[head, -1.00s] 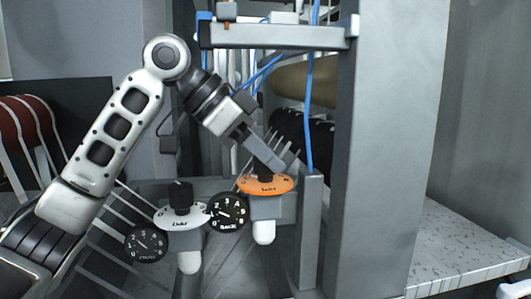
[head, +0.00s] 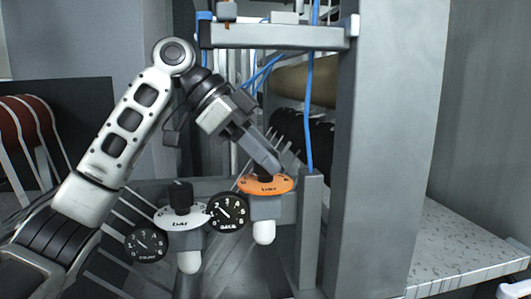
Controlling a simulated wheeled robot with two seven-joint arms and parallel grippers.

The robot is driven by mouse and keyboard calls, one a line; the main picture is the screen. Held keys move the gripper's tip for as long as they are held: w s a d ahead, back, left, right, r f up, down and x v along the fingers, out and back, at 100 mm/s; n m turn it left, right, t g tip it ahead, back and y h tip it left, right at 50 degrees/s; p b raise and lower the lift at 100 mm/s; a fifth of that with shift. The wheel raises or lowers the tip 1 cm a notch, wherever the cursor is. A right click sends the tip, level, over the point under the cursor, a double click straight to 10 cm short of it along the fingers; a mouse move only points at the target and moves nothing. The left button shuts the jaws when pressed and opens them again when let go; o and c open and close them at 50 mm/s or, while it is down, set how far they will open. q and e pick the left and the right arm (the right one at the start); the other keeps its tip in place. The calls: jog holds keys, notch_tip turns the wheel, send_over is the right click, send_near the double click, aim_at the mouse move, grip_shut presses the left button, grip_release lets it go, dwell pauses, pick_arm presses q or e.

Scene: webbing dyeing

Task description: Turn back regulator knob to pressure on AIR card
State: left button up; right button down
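Two regulators stand side by side in the head view. The right one has an orange dial plate (head: 266,184) marked "bar" and a black-faced gauge (head: 228,212) at its left. The left one has a white plate (head: 181,217), a black knob (head: 180,195) and a gauge (head: 146,245). My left gripper (head: 268,168) reaches down from the upper left to the black knob on the orange plate. Its fingers cover most of that knob, and whether they grip it I cannot tell. No AIR card can be made out. My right gripper is not in view.
A grey post (head: 385,150) rises right of the regulators, with a speckled shelf (head: 465,250) beyond it. A grey crossbar (head: 275,37) and a blue hose (head: 309,100) are above and beside my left gripper. Dark rolls (head: 305,135) lie behind.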

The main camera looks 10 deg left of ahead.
pick_arm(q)
jog(key=o, duration=0.4)
jog(key=shift+a+r, duration=0.1)
jog(key=v, duration=1.5)
jog(key=shift+a+r, duration=0.2)
jog(key=shift+r, duration=0.1)
jog(key=shift+s, duration=0.1)
